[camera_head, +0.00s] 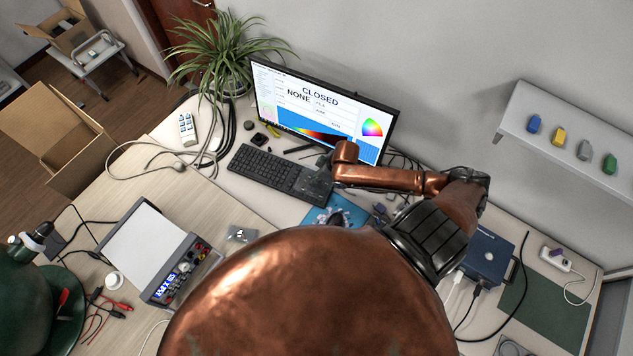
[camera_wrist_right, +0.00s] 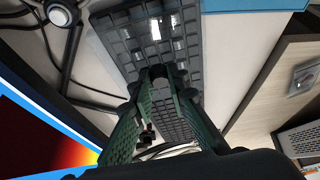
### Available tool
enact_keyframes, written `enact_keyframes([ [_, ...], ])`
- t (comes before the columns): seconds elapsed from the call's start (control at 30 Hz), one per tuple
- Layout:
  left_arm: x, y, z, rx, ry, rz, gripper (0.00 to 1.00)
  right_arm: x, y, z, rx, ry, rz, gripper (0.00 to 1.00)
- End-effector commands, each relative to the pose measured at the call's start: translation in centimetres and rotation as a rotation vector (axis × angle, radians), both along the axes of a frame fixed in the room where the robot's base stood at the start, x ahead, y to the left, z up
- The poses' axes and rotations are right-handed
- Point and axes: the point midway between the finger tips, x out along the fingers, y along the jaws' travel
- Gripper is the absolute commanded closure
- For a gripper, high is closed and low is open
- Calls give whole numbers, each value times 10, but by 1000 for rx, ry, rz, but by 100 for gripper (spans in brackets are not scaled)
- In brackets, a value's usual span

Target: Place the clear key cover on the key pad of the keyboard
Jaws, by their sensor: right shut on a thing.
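The black keyboard (camera_head: 262,166) lies on the desk below the monitor. Its key pad at the right end is partly covered by my right gripper (camera_head: 322,170). In the right wrist view the grey keys of the keyboard (camera_wrist_right: 125,35) run behind the green fingers of the right gripper (camera_wrist_right: 160,75). The fingers are drawn together at the tips over the keys. The gripper is shut on the clear key cover, whose outline is hard to make out against the keys. I cannot tell whether the cover touches the keyboard.
The monitor (camera_head: 320,96) stands close behind the keyboard. A blue board (camera_head: 345,212) lies just right of the keyboard's end. A bench instrument (camera_head: 155,248) sits at the front left, and a blue box (camera_head: 487,256) at the right. Cables run behind the keyboard.

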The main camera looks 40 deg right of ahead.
Motion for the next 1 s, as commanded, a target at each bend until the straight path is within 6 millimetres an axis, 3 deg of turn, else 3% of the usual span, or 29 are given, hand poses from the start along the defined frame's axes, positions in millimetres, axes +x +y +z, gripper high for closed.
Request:
enact_keyframes([
  [0.17,0,0,4,0,-1,0,60,-2,2,-22,1,4,0,100],
  [0.53,1,0,3,0,-1,0,60,-2,2,-26,2,3,1,100],
  [0.57,1,0,3,0,-1,0,60,-2,2,-26,2,2,1,83],
  [0.6,1,0,3,0,-1,0,60,-2,2,-25,2,2,1,80],
  [0.8,1,-1,3,-1,-1,-1,60,-2,2,-25,2,3,1,67],
  [1.0,1,-1,3,-1,-1,-1,60,-2,2,-25,2,3,1,67],
])
